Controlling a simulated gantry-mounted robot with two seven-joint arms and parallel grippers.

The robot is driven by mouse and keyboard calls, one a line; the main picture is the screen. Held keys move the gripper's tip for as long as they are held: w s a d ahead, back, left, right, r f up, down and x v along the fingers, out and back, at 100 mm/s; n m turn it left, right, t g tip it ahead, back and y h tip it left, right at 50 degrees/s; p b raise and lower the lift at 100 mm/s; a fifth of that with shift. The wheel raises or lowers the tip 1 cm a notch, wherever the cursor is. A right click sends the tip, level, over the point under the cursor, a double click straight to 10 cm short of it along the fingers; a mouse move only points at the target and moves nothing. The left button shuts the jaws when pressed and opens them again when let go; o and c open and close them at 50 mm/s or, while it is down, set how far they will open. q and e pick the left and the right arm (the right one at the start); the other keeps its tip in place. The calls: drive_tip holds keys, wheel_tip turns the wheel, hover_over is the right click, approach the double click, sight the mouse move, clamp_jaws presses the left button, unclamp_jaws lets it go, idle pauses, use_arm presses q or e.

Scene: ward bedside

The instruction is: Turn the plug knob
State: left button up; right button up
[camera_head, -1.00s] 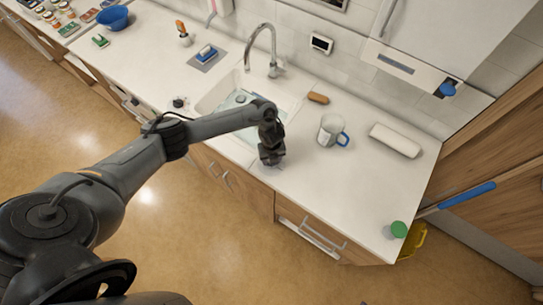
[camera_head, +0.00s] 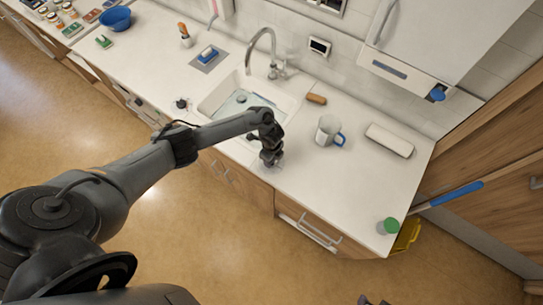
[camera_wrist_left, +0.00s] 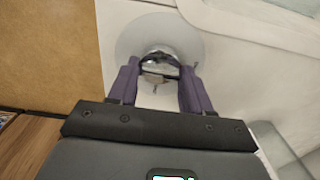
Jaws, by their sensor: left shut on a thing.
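The plug knob (camera_wrist_left: 156,76) is a small shiny metal piece on a round, pale grey base plate (camera_wrist_left: 185,35), in the left wrist view. It sits on the white worktop near the front edge, beside the sink. My left gripper (camera_wrist_left: 156,88) is shut on the knob, with one purple finger on either side of it. In the head view my left gripper (camera_head: 270,162) points down at the worktop and hides most of the knob. Small dark parts at the bottom edge, probably my right gripper (camera_head: 374,300), are too cut off to read.
The sink (camera_head: 240,100) with its tap (camera_head: 268,50) lies behind the gripper. A blue-handled mug (camera_head: 326,131), a brown brush (camera_head: 316,99) and a white case (camera_head: 389,140) stand to the right. A green-lidded jar (camera_head: 387,226) is at the right corner.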

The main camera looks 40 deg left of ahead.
idle(0.4)
use_arm(q)
drive_tip(key=o, duration=1.1)
drive_tip(key=shift+c, duration=0.2)
drive_tip(key=shift+r, duration=0.15)
drive_tip(key=shift+r, duration=0.25)
wheel_tip(320, 180, up, 10)
drive_tip(key=p, duration=0.1)
